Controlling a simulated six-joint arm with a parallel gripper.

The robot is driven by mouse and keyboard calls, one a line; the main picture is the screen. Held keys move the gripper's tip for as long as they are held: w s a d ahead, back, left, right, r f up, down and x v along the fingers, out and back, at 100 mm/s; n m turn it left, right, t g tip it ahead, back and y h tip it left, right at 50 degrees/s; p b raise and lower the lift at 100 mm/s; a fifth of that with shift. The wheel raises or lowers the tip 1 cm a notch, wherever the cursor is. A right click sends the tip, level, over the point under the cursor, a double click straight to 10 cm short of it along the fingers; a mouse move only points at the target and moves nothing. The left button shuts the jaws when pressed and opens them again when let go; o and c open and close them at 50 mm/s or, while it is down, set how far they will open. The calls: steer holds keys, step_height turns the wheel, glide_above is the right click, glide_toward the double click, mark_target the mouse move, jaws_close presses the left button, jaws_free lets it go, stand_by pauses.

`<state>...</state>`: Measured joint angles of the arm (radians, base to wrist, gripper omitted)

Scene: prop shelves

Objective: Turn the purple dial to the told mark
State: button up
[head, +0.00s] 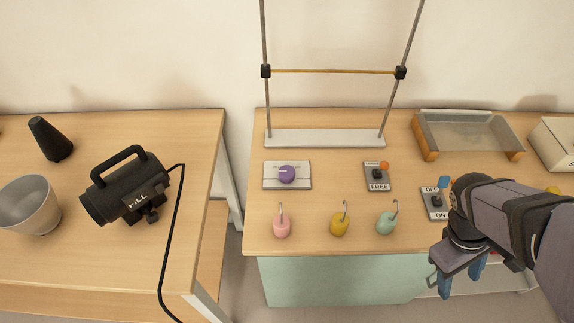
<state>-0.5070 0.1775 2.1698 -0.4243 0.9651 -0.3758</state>
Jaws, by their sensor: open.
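The purple dial (287,174) sits on a pale plate (269,181) on the right-hand table, left of its middle. Marks on the plate behind the dial are too small to read. I cannot tell which mark the dial points to. My gripper (460,281) is at the lower right, beyond the table's front edge in the picture. Its blue fingers point down, apart and empty. It is well to the right of the dial and not touching it.
A FREE switch (377,175) and an OFF/ON switch (436,203) stand right of the dial. Pink (282,227), yellow (339,226) and mint (386,223) hooked weights line the front. Behind stands a frame with a crossbar (335,71). A tray (468,135) is at back right.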

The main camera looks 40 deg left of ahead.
steer(key=w+a+r+n+t+p, duration=0.1)
steer(key=a+r+n+t, duration=0.25)
steer(key=a+n, duration=0.4)
steer(key=w+a+r+n+t+p, duration=0.1)
steer(key=a+r+n+t+p, duration=0.2)
steer(key=a, duration=0.8)
steer(key=w+a+r+n+t, duration=0.2)
steer(key=a+r+n+t, duration=0.15)
steer(key=a+n, duration=0.45)
steer(key=n+t+y+b, duration=0.3)
steer(key=n+y+b, duration=0.1)
steer(key=b, duration=0.4)
glide_toward(284, 173)
steer(key=x, duration=0.3)
steer(key=shift+w+f, duration=0.1)
steer(key=shift+w, duration=0.2)
steer(key=shift+w+d+f+p, duration=0.1)
steer(key=shift+w+p, duration=0.3)
steer(key=shift+w, duration=0.1)
steer(key=shift+p+x, duration=0.5)
steer(key=shift+x, duration=2.7)
steer(key=shift+f, duration=0.1)
steer(key=shift+c, duration=0.4)
steer(key=c, duration=1)
